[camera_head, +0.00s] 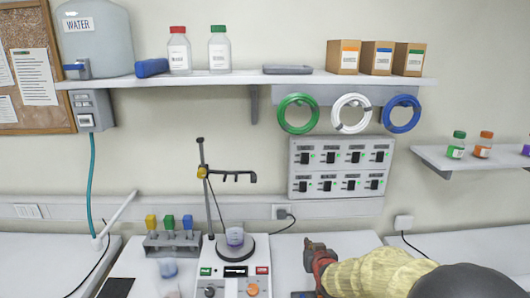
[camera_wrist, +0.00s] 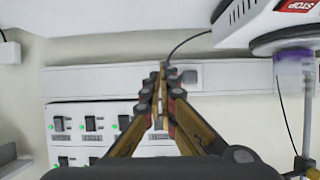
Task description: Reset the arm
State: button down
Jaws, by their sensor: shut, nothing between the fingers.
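My gripper (camera_head: 312,247) is at the lower right of the head view, to the right of the hotplate stirrer. In the wrist view my gripper (camera_wrist: 162,72) points at the wall, its two fingers meeting at the tips with nothing between them. My arm (camera_head: 375,272), in a yellowish sleeve, reaches in from the lower right corner. The gripper appears apart from the bench objects.
A hotplate stirrer (camera_head: 236,281) bears a beaker (camera_head: 235,237) beside a stand (camera_head: 208,190). A rack (camera_head: 172,243) with coloured tops is to its left. A switch panel (camera_head: 341,167) is on the wall above. A shelf (camera_head: 250,79) holds bottles and boxes.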

jog(key=s+g, duration=0.8)
jog(key=s, duration=1.5)
jog(key=s+r, duration=0.5)
jog(key=s, duration=0.4)
jog(key=s+r, duration=0.6)
jog(key=s, duration=0.3)
jog(key=shift+s+d+r+t, duration=0.25)
jog(key=shift+s+d+t, duration=0.05)
jog(key=shift+d+t, duration=0.1)
